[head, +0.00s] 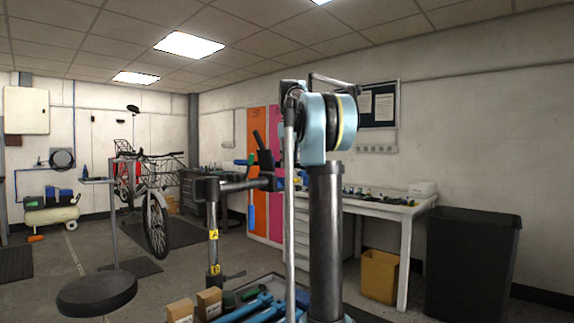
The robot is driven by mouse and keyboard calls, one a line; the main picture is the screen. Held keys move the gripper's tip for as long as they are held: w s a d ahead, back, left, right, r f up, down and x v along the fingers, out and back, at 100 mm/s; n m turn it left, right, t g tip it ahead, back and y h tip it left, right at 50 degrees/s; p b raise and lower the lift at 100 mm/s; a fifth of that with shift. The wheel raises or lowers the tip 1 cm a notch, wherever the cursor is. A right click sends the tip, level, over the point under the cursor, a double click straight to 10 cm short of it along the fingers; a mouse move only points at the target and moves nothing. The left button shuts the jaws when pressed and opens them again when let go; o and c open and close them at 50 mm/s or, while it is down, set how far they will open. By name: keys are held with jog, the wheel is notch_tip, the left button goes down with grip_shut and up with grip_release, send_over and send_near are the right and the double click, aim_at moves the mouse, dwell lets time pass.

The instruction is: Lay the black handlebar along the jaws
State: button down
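A dark clamp head (265,168) sits at the end of a horizontal arm on a work stand (213,235) with yellow labels, left of the middle. A black lever rises from it; its jaws are too small to make out, and nothing is plainly lying along them. I cannot make out a loose black handlebar. A bicycle (152,205) at the back left has its own dark handlebar, partly blurred by distance. My arm, with a light blue joint and dark column, fills the middle and hides part of the room behind. My gripper does not show.
Cardboard boxes (209,302) and blue tools (246,308) lie low in front. A white workbench (405,222) with small parts, a yellow bin (379,276) and a black bin (470,265) stand right. Floor is clear between stool and bicycle.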

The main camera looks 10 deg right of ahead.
jog(key=shift+s+a, duration=0.15)
jog(key=shift+s, duration=0.1)
notch_tip(320, 180, down, 6)
jog(key=shift+f, duration=0.25)
dwell(0.6)
jog(key=c, duration=1.3)
grip_release()
